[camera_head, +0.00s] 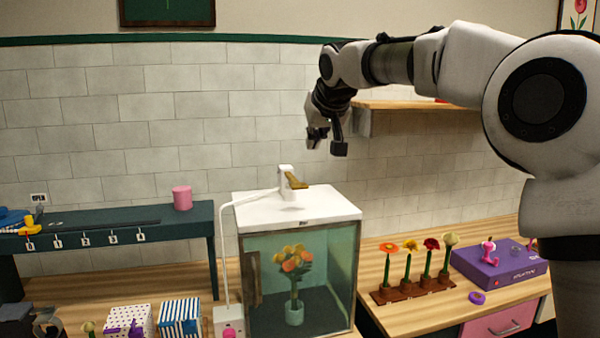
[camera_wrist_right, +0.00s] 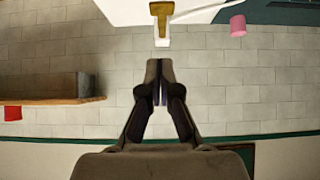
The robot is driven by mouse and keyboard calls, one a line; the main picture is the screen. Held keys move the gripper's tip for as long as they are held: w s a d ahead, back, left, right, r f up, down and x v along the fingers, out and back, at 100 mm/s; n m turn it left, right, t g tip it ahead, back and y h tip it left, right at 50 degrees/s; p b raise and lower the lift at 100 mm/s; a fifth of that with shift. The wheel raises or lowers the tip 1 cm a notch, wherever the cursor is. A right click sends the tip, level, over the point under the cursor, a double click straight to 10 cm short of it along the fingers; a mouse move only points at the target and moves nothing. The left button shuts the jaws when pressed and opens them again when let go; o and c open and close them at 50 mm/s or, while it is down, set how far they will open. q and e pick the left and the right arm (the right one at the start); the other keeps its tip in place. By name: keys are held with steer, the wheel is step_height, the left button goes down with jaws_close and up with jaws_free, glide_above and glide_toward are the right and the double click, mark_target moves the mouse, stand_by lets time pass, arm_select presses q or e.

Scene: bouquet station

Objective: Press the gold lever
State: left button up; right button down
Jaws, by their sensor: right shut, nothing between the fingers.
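The gold lever (camera_head: 296,181) sticks out from a white mount (camera_head: 285,178) on the white top of a glass-fronted cabinet (camera_head: 298,208). In the right wrist view the gold lever (camera_wrist_right: 161,12) is at the top edge, ahead of the fingertips. My right gripper (camera_head: 325,143) is shut and empty. It hangs above and a little right of the lever, clearly apart from it. The right wrist view shows its fingers (camera_wrist_right: 160,82) together. My left gripper is not in view.
A vase of flowers (camera_head: 293,285) stands inside the cabinet. A wall shelf (camera_head: 430,104) is right of my right gripper. A pink cup (camera_head: 182,198) stands on the dark green shelf (camera_head: 120,216). Several flowers in a brown rack (camera_head: 412,289) and a purple box (camera_head: 497,266) are at right.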

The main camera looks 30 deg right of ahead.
arm_select(q)
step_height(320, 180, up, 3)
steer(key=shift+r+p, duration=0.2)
steer(key=shift+p, duration=0.45)
arm_select(e)
steer(key=shift+w+d+r, duration=0.1)
steer(key=shift+w+r, duration=0.15)
steer(key=shift+w, duration=0.7)
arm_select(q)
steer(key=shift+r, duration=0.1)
arm_select(e)
steer(key=shift+w, duration=0.1)
steer(key=p, duration=0.5)
glide_above(298, 183)
steer(key=s, duration=0.2)
step_height(298, 183, down, 7)
steer(key=shift+s+r, duration=0.15)
steer(key=shift+r, duration=0.05)
step_height(298, 183, down, 3)
steer(key=shift+f+p, duration=0.1)
steer(key=shift+p, duration=0.25)
steer(key=shift+s+f, duration=0.1)
steer(key=shift+f, duration=0.4)
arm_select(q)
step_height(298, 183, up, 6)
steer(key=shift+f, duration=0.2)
arm_select(e)
steer(key=shift+a, duration=0.2)
